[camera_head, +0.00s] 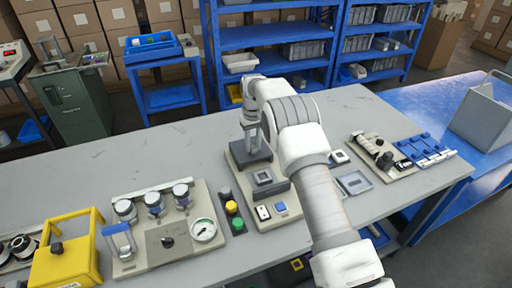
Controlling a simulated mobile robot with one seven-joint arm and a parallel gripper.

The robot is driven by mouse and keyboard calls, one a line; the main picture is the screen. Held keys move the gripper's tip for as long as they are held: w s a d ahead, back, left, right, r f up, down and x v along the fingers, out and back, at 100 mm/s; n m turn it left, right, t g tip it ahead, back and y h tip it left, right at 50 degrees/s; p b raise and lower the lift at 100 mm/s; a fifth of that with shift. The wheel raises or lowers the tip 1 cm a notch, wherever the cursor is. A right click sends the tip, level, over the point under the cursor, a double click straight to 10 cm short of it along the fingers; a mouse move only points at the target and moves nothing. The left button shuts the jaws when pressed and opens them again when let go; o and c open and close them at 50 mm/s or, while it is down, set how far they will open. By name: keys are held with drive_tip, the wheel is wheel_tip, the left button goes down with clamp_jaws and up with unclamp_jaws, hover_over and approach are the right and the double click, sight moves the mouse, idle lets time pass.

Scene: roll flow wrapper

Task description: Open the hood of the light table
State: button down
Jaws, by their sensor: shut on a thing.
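My white arm reaches over the grey bench to a beige device (284,213) near the middle, which looks like the light table. At the device's far end is a dark grey part (241,158), apparently its hood. My gripper (250,145) points down at this dark part and is shut on it; the contact itself is small and partly hidden by my arm. The device's near part carries a dark square unit (264,180) and a blue button (281,208). How far the hood is raised cannot be told.
Left of the device are a strip of coloured buttons (233,208) and a beige panel with several cylinders and a gauge (180,247). A yellow frame (66,262) stands farther left. Right of my arm are a grey tray (354,183) and a beige fixture (390,168).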

drive_tip(key=shift+w+a+r, duration=0.1)
drive_tip(key=shift+w, duration=0.2)
drive_tip(key=c, duration=0.6)
unclamp_jaws()
wheel_tip(320, 180, up, 17)
drive_tip(key=p, duration=0.1)
drive_tip(key=shift+r+p, duration=0.15)
drive_tip(key=shift+p, duration=0.25)
drive_tip(key=shift+s+r, duration=0.1)
